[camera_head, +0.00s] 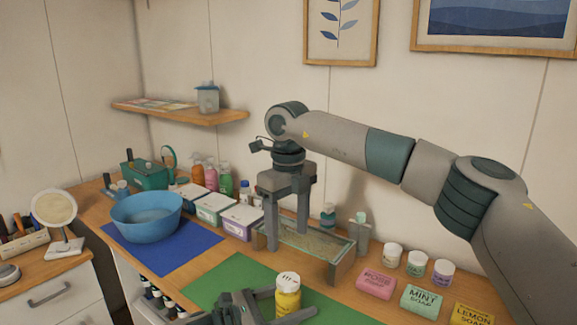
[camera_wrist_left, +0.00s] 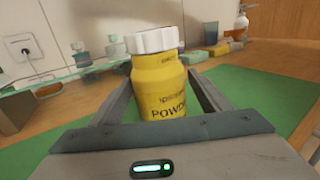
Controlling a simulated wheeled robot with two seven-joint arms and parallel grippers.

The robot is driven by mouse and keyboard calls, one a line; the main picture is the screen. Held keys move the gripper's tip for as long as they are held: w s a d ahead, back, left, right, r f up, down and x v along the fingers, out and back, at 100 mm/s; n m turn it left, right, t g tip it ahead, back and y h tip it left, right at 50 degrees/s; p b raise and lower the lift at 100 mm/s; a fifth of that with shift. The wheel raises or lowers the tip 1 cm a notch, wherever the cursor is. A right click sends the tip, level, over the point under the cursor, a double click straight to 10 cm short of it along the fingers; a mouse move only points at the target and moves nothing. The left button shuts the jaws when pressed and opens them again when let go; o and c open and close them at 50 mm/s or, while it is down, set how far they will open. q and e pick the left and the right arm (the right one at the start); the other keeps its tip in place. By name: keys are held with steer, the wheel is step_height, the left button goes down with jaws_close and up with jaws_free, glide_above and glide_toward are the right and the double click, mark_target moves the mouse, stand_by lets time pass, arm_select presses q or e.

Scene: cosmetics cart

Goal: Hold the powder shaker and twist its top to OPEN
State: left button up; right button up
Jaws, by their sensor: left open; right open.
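The powder shaker (camera_head: 287,297) is a yellow bottle with a white top (camera_head: 288,279), standing upright on the green mat (camera_head: 222,290). In the left wrist view the shaker (camera_wrist_left: 160,88) stands between the fingers of my left gripper (camera_wrist_left: 162,95), its white top (camera_wrist_left: 150,41) above them. My left gripper (camera_head: 279,304) is open around the lower body of the shaker; I cannot tell if a finger touches it. My right gripper (camera_head: 287,237) is open and empty, pointing down behind the shaker, near a glass-sided tray.
The glass-sided tray (camera_head: 342,266) stands behind the mat. Soap boxes, including a pink one (camera_head: 375,284) and a mint one (camera_head: 423,299), and small jars (camera_head: 417,262) are at the right. A blue bowl (camera_head: 146,216) sits on a blue mat (camera_head: 185,253) at the left.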

arm_select(q)
steer(key=v, duration=1)
steer(key=shift+r, duration=0.1)
